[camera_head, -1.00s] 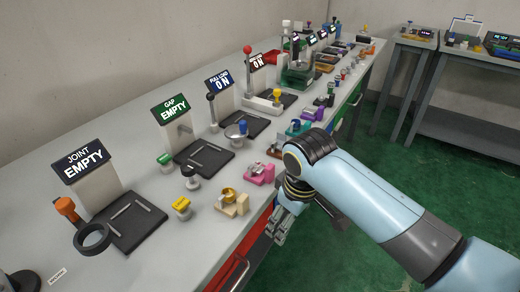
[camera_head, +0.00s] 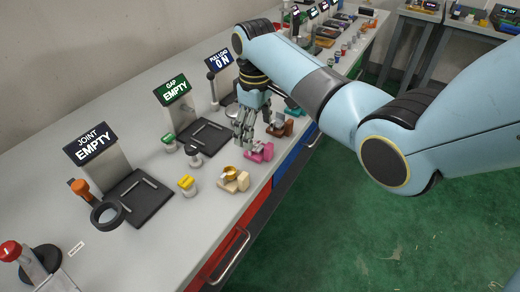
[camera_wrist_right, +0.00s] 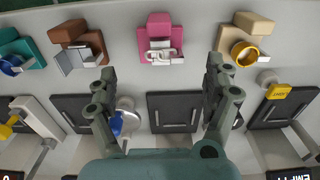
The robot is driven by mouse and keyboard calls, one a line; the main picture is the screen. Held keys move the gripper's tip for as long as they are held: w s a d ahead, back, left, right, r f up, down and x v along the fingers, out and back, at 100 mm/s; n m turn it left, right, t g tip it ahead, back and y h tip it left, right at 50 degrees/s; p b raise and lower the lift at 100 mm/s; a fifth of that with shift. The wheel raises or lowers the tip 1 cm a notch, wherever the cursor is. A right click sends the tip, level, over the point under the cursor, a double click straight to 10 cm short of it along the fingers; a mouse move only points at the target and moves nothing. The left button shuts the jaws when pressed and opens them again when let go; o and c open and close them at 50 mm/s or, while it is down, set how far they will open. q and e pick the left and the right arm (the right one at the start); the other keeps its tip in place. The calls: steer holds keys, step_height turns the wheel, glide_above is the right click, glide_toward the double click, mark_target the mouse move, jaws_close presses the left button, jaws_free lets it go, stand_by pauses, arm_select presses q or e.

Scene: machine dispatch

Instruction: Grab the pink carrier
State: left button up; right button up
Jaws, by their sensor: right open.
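The pink carrier (camera_head: 261,152) stands near the front edge of the grey bench in the head view, with a small metal part on it. In the right wrist view the pink carrier (camera_wrist_right: 160,35) lies beyond the fingertips, roughly midway between them, with a silvery metal piece on top. My right gripper (camera_head: 244,135) hangs fingers-down over the bench, just left of and behind the carrier. In the wrist view my right gripper (camera_wrist_right: 163,80) is open with nothing between its fingers. My left gripper is not in view.
A beige carrier (camera_head: 235,183) with a gold ring and a brown carrier (camera_head: 281,129) stand on either side of the pink one. Behind are black trays (camera_head: 205,140) with label signs, knobs and a yellow button (camera_head: 187,183). Green floor lies beyond the bench edge.

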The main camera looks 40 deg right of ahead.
mark_target(257, 144)
step_height(257, 144, down, 6)
steer(key=shift+s+r, duration=0.1)
steer(key=c, duration=1.3)
steer(key=shift+c, duration=0.3)
steer(key=shift+r, duration=0.15)
